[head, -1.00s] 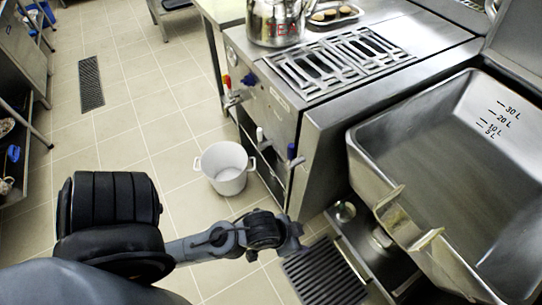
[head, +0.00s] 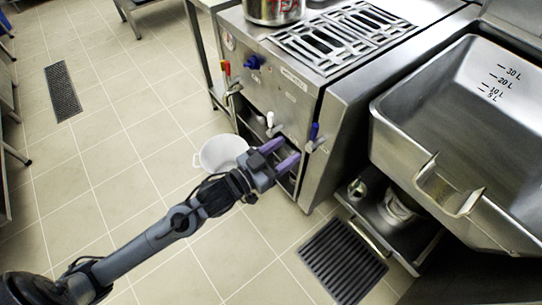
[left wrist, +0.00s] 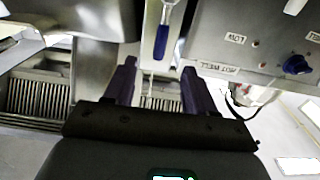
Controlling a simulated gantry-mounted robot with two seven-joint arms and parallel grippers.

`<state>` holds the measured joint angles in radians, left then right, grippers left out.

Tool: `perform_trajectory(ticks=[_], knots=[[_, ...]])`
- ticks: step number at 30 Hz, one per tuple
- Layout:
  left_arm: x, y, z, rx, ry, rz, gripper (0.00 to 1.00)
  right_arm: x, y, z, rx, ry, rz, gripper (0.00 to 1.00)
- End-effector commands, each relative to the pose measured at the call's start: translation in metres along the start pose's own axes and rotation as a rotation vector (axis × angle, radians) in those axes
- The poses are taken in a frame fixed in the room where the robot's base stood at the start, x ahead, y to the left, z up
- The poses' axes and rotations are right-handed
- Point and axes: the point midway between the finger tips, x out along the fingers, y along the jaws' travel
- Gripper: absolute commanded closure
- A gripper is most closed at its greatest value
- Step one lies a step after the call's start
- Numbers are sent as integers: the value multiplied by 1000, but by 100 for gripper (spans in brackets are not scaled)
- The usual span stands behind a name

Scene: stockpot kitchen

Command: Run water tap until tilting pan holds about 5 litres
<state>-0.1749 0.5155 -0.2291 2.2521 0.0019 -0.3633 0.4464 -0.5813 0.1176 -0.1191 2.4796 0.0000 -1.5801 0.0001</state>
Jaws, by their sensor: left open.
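The steel tilting pan (head: 455,110) stands at the right in the head view, with litre marks from 5 to 30 L on its inner wall. I make out no water in it. A blue-handled tap lever (head: 314,131) sits on the front of the steel range; in the left wrist view the blue handle (left wrist: 161,42) hangs ahead, between the fingers' lines. My left gripper (head: 291,149) is open and empty, its purple fingers just left of and below the blue lever, apart from it. The fingers also show in the left wrist view (left wrist: 159,67). My right gripper is not in view.
A white-handled tap (head: 272,122) and a red-handled tap (head: 226,70) sit farther along the front, near a blue knob (head: 252,62). A white bucket (head: 222,151) stands on the floor, partly behind my gripper. A floor grate (head: 343,260) lies below.

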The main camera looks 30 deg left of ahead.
Motion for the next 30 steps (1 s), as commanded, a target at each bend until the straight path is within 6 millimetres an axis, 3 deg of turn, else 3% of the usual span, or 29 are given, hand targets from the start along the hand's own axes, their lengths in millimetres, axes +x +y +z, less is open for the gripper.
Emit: perform_trajectory(ticks=[16,30], knots=[[57,0,2,-1,-1,-2,45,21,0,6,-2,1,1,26],[94,0,0,-2,-3,-1,45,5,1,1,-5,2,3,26]])
